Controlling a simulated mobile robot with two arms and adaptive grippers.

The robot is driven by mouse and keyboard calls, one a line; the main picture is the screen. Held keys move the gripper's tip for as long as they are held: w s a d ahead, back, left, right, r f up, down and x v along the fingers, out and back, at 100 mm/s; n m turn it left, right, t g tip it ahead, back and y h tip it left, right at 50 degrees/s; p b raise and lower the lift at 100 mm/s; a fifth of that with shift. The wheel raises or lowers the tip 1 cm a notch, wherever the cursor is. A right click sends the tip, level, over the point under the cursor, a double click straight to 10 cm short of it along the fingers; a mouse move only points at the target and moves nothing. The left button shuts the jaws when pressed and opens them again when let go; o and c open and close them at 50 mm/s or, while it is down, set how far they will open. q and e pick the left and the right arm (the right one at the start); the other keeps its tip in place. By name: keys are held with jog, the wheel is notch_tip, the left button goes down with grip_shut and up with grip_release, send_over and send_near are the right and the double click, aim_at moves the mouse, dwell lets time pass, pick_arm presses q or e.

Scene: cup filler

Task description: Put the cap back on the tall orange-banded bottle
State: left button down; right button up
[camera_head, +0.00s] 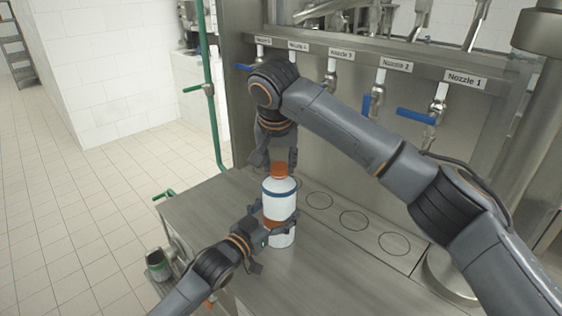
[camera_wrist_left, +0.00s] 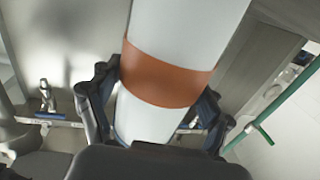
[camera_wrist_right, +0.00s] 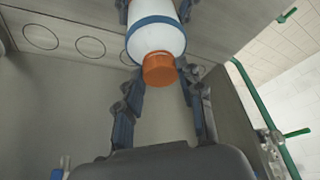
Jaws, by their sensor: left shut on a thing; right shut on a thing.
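The tall white bottle (camera_head: 280,200) with an orange band and a blue stripe stands upright at the counter. My left gripper (camera_head: 280,224) is shut around its lower body; the orange band (camera_wrist_left: 165,75) fills the middle of the left wrist view. The orange cap (camera_head: 279,171) is at the bottle's top, in line with the neck. My right gripper (camera_head: 281,160) reaches down from above and is shut on the cap. In the right wrist view the cap (camera_wrist_right: 160,68) lies between the fingers against the bottle's shoulder. I cannot tell whether it is seated; the neck is hidden.
The steel counter (camera_head: 215,215) has round marked spots (camera_head: 353,220) to the right of the bottle. Nozzles with blue handles (camera_head: 415,116) hang along the back wall. A green pipe (camera_head: 213,110) rises at the left. A metal container (camera_head: 158,265) is at the lower left.

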jog(key=m+h, duration=0.1)
jog(key=m, duration=0.1)
jog(key=a+m, duration=0.1)
jog(key=m, duration=0.2)
jog(key=shift+g+h, duration=0.3)
jog(key=shift+h, duration=0.1)
jog(key=m, duration=0.2)
jog(key=m+g+h, duration=0.1)
jog(key=m, duration=0.1)
jog(key=shift+w+a+r+m, duration=0.1)
jog(key=shift+w+r+m, duration=0.1)
jog(key=shift+w+m, duration=0.25)
jog(key=shift+m, duration=0.25)
jog(key=shift+f+m+g+h, duration=0.15)
jog(key=shift+m+g+h, duration=0.15)
jog(key=shift+m+h, duration=0.15)
jog(key=o, duration=1.2)
jog(key=shift+o, duration=0.2)
jog(key=shift+d, duration=0.2)
